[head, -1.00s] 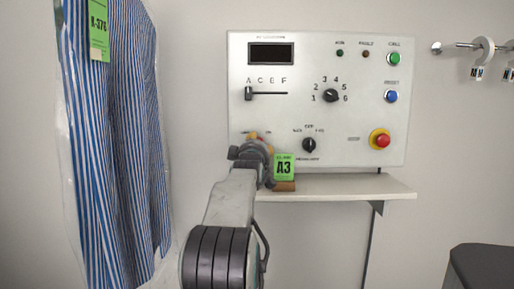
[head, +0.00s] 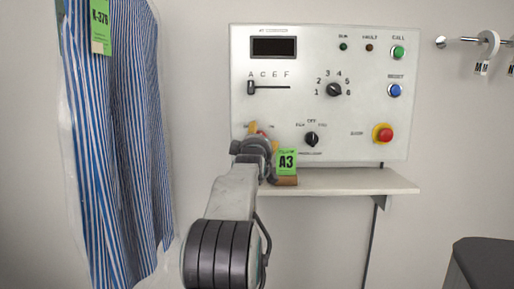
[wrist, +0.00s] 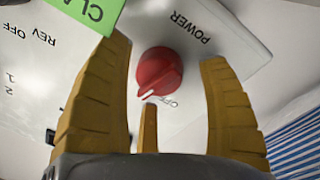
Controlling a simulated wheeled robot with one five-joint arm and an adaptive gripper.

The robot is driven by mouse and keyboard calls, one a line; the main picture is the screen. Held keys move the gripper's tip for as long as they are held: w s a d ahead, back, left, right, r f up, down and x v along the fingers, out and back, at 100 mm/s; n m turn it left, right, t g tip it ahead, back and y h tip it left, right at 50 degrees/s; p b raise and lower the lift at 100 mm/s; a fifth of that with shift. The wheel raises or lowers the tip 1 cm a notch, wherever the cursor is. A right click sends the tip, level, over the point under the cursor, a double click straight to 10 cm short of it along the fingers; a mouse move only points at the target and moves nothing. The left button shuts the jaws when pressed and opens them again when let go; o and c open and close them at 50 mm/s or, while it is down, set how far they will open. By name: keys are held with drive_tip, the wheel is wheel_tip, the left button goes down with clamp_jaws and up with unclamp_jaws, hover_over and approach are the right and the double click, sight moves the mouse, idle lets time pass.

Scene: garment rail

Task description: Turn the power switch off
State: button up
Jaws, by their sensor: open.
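The power switch is a round red knob (wrist: 158,72) on the white panel, under the word POWER, which appears upside down in the wrist view. A white pointer line on the knob faces the lower left of that view, beside the word OFF. Any ON label is hidden or out of view. My gripper (wrist: 164,52) is open, with its yellow fingers apart on both sides of the knob; I cannot tell whether they touch it.
The control panel (head: 290,115) also has a slider, two black dials and several buttons. A shelf (head: 345,181) juts out below. A bagged striped garment (head: 115,150) hangs at left.

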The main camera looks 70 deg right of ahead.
drive_tip(key=v, duration=1.1)
drive_tip(key=shift+a, duration=0.35)
drive_tip(key=shift+s, duration=0.1)
